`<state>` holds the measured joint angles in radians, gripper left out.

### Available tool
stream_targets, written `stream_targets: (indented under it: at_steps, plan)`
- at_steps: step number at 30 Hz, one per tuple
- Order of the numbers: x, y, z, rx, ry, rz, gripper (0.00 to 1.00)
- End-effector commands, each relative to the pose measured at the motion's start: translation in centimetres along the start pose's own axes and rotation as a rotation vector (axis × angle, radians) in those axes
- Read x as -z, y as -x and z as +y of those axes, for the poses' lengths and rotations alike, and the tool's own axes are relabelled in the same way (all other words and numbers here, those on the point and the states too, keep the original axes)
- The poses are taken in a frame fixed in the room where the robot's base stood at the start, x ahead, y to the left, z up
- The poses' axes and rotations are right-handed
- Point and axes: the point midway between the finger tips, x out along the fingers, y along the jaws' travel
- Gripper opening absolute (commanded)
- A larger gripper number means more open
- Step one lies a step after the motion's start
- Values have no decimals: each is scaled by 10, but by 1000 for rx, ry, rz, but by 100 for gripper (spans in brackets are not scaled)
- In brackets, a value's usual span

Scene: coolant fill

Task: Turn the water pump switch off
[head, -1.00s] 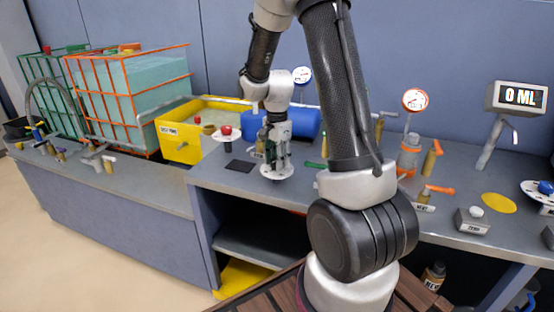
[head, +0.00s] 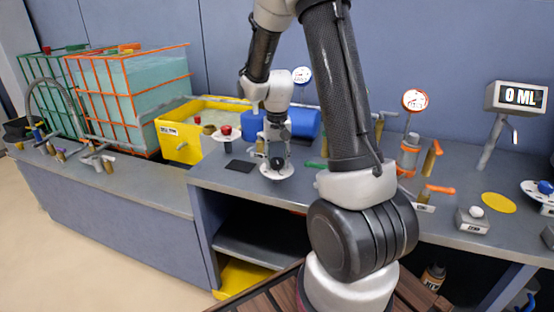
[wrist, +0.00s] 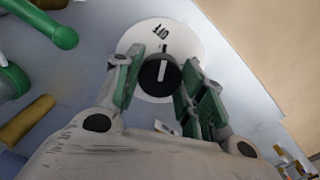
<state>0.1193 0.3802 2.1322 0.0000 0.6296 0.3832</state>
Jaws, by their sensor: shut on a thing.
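The switch is a round black knob (wrist: 157,78) with a white pointer line, on a white round plate (wrist: 190,42). The plate also shows on the bench in the head view (head: 267,174). In the head view my gripper (head: 277,162) hides most of the knob.
In the wrist view a green-handled valve (wrist: 62,35) is at upper left.

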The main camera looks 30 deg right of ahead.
Motion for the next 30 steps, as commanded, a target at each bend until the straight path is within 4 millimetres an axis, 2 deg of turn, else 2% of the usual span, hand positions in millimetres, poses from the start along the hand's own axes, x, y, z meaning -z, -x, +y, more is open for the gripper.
stream_targets:
  at_steps: [12, 28, 29, 30]
  plan:
    - [1, 1, 0, 0, 178, 2, 16]
    - [1, 1, 0, 0, 201, 2, 16]
    - [1, 1, 0, 0, 201, 2, 43]
    - [1, 1, 0, 0, 201, 2, 51]
